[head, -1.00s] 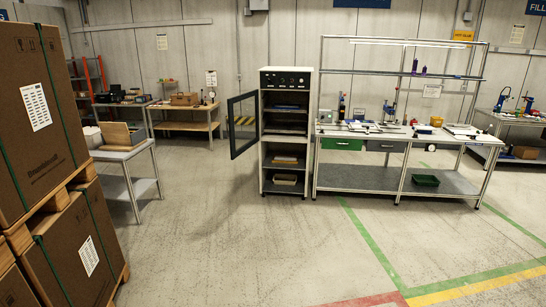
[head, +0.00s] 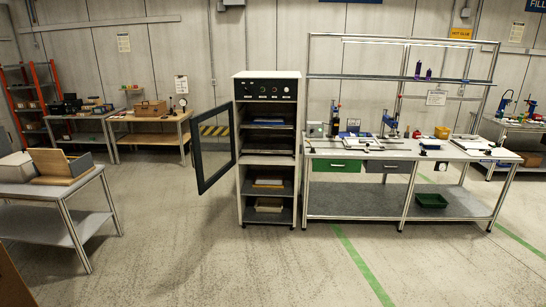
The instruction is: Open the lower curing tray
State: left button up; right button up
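A tall light-grey curing cabinet (head: 269,82) stands against the back wall in the head view. Its dark-framed glass door (head: 214,150) is swung open to the left. Inside the upper part are an upper tray or shelf (head: 268,124) and a lower one (head: 268,151), both dark and level; at this distance I cannot tell whether either is pulled out. Neither of my grippers is in view.
A long workbench (head: 400,150) with a green drawer (head: 333,166) adjoins the cabinet on the right. A grey table (head: 80,190) with boxes stands at the left. The floor (head: 200,255) before the cabinet is clear.

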aim_at(255, 143)
jog(key=i, duration=1.9)
jog(key=u, duration=0.2)
jog(key=i, duration=3.1)
jog(key=u, duration=0.2)
